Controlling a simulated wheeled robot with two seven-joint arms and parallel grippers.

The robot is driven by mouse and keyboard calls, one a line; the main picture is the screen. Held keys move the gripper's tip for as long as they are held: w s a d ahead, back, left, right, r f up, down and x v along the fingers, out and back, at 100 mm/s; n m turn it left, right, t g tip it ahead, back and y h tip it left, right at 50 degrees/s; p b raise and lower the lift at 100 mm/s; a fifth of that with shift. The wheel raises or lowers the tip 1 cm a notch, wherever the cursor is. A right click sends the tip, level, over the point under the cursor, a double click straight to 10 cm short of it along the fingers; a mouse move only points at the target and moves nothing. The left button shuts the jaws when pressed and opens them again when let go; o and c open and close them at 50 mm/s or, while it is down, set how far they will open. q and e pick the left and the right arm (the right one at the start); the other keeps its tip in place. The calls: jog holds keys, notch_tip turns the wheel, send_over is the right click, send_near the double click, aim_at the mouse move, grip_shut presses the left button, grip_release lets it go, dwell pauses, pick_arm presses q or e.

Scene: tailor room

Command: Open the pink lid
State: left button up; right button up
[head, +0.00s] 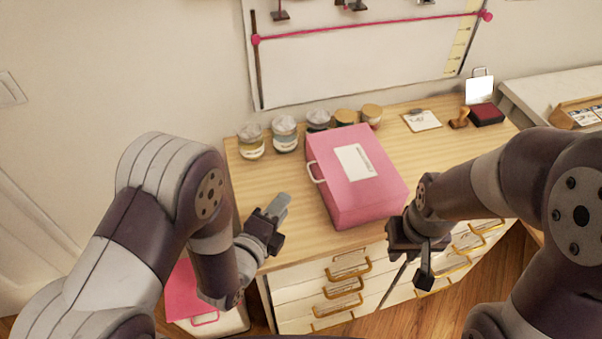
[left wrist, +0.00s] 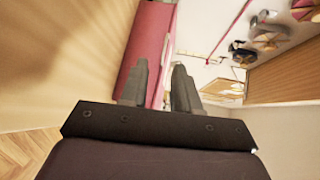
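The pink box (head: 353,210) sits on the wooden-topped cabinet, its pink lid (head: 378,155) shut flat on top. The lid has a white label (head: 355,162) and a pale handle (head: 315,172) on its left edge. My left gripper (head: 280,206) is left of the box, apart from the handle. In the left wrist view its two fingers (left wrist: 160,88) stand apart with nothing between them, and the pink box (left wrist: 153,22) shows behind them. My right gripper (head: 424,275) hangs by the cabinet's front, right of the box; its fingers are not clear.
Several jars (head: 285,134) stand along the back of the cabinet top (head: 290,235). A clipboard (head: 422,120), a stamp (head: 460,118) and a dark red pad (head: 487,114) are at the right. Drawers with gold handles (head: 343,287) line the front. Another pink item (head: 182,295) lies low at the left.

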pick_arm(q)
jog(key=shift+m, duration=0.4)
jog(key=x, duration=0.4)
jog(key=p+x, duration=0.1)
jog(key=x, duration=0.3)
jog(key=r+x, duration=0.1)
jog(key=x, duration=0.3)
jog(key=shift+d+f, duration=0.1)
jog(key=shift+d, duration=0.3)
jog(key=shift+s, duration=0.1)
grip_shut()
